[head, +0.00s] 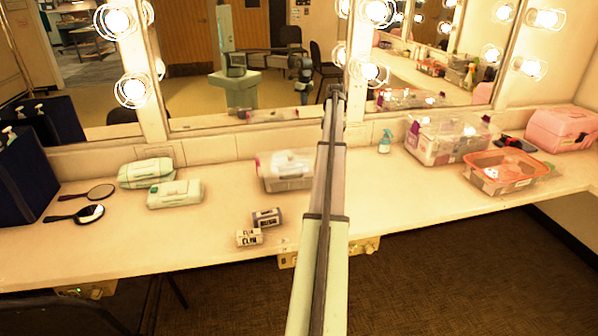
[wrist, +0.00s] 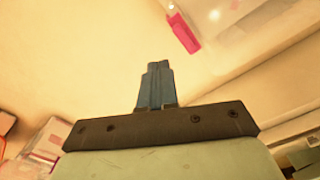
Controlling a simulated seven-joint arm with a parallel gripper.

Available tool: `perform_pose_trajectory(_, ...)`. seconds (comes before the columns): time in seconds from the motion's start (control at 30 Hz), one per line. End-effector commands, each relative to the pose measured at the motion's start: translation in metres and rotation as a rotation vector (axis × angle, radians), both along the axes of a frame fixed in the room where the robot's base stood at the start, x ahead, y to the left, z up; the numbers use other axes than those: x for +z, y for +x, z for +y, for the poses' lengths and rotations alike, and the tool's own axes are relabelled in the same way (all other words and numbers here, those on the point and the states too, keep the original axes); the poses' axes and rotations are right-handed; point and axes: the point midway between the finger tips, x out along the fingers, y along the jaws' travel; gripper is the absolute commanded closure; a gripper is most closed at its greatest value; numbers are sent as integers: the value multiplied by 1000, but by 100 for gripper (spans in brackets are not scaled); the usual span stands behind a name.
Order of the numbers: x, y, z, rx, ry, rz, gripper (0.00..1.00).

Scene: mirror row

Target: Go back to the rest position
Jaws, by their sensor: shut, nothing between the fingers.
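My gripper (wrist: 158,68) shows in the wrist view with its fingers together and nothing between them. In the head view my arm reaches forward from the bottom over the white counter (head: 220,225), and its far end (head: 336,92) is in front of the mirrors. The gripper's fingertips are too small to make out there. In the wrist view a clear box with a pink latch (wrist: 184,33) lies beyond the fingertips, apart from them.
Two labelled cans (head: 267,217) (head: 249,237) lie left of my arm. Two wipes packs (head: 175,194) (head: 147,172) and hand mirrors lie left. Right are a spray bottle (head: 385,141), a bin (head: 447,140) and an orange-rimmed tub (head: 504,172).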

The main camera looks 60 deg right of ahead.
Motion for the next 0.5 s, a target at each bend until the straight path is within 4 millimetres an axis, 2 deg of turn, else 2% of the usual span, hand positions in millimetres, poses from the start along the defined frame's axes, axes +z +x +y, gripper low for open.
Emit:
perform_pose_trajectory(0.2,12,-2,-1,0,0,0,100)
perform_pose_trajectory(0.5,12,-2,-1,0,1,0,100)
